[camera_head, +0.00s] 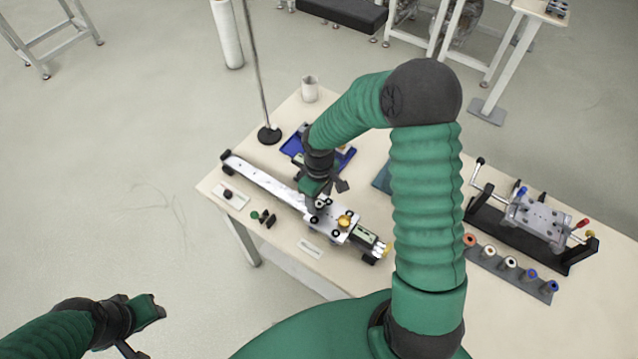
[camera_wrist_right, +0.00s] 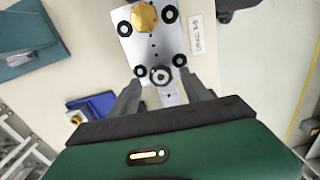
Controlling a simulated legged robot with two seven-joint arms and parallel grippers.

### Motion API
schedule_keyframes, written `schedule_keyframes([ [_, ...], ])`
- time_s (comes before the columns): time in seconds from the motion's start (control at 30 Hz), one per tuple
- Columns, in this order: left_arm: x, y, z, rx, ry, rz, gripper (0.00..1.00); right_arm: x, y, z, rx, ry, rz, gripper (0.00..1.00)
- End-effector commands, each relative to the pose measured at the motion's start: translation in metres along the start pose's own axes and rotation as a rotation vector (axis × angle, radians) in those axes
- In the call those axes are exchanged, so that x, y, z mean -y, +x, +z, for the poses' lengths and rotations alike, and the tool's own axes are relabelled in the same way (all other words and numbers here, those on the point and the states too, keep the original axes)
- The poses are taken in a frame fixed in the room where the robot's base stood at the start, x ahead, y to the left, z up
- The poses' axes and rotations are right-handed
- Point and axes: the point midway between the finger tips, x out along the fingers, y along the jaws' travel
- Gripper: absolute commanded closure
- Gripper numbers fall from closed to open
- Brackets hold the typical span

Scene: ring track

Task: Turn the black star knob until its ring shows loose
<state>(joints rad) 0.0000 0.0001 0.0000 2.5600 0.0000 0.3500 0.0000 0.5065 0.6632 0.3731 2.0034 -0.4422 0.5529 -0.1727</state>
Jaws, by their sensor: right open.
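The black star knob (camera_wrist_right: 160,75) appears as a dark round piece with a grey centre at the near edge of the silver carriage plate (camera_wrist_right: 152,42) in the right wrist view. My right gripper (camera_wrist_right: 161,84) is open, with one finger on each side of the knob; I cannot tell whether they touch it. In the head view my right gripper (camera_head: 323,187) is over the rail beside the carriage (camera_head: 333,230) and hides most of the knob. Its ring state is not readable. My left gripper (camera_head: 145,329) is open and empty at lower left, away from the table.
A gold knob (camera_head: 344,221) sits on the carriage. The long rail (camera_head: 265,182) runs along the table (camera_head: 300,262). A blue tray (camera_head: 294,144) lies behind, a pole base (camera_head: 269,135) at the back edge. A clamp fixture (camera_head: 538,219) stands at right.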

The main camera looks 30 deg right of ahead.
Motion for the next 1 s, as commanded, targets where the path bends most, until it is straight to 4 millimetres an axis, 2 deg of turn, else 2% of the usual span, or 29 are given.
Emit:
schedule_keyframes([
  [0.3, 0.0, -0.004, -0.001, 0.0, 0.0, 0.0, 0.64, -0.002, -0.089, -0.002, -0.005, 0.002, 0.005, 0.45],
  [0.5, 0.0, -0.004, -0.001, 0.0, 0.0, 0.0, 0.64, -0.002, -0.136, -0.002, -0.003, 0.001, 0.002, 0.45],
  [0.7, 0.0, -0.004, -0.001, 0.0, 0.0, 0.0, 0.64, -0.001, -0.154, -0.002, 0.0, 0.0, -0.001, 0.45],
  [1.0, 0.0, -0.004, -0.001, 0.0, 0.0, 0.0, 0.64, -0.001, -0.154, -0.001, 0.001, 0.0, -0.001, 0.45],
])
